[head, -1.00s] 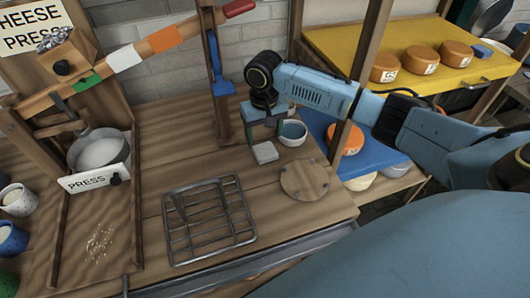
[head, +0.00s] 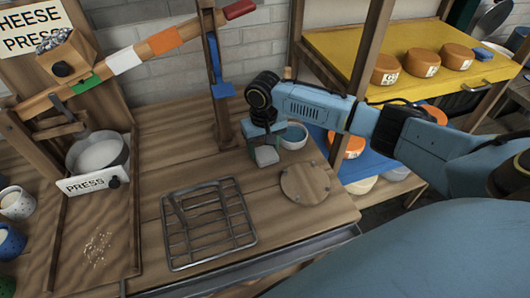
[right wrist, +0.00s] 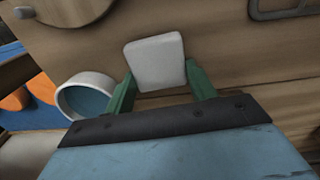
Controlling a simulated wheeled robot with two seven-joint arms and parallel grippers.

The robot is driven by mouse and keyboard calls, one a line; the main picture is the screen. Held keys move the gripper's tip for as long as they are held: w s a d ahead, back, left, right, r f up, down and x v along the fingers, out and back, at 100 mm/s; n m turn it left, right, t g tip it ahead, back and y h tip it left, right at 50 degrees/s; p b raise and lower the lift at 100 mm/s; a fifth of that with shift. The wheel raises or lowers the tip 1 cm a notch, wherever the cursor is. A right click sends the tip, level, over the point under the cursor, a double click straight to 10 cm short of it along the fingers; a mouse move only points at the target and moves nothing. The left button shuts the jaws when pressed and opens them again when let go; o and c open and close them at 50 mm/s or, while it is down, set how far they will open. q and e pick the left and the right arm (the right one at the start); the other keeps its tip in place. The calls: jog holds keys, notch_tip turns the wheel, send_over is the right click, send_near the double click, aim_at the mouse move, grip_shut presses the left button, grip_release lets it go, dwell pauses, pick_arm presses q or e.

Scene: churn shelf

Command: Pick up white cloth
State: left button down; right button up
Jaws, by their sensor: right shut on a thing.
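The white cloth (head: 267,156), a small folded pad, is at the wooden worktop just left of the bowl. My right gripper (head: 265,145) is at it, fingers pointing down, shut on it. In the right wrist view the cloth (right wrist: 155,62) sits between the two green fingers of my right gripper (right wrist: 163,82) and reaches past their tips. Whether it touches the worktop is hard to tell. My left gripper is not in view.
A white bowl with blue inside (head: 293,136) stands right beside the gripper. A round wooden board (head: 305,183) lies in front of it, and a metal wire rack (head: 208,222) front left. A wooden post (head: 224,110) rises close behind left. The cheese press (head: 98,165) is at left.

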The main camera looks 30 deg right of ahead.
aim_at(264, 150)
jog(key=shift+r, duration=0.1)
notch_tip(264, 150, up, 18)
jog(key=p, duration=0.2)
jog(key=shift+p, duration=0.3)
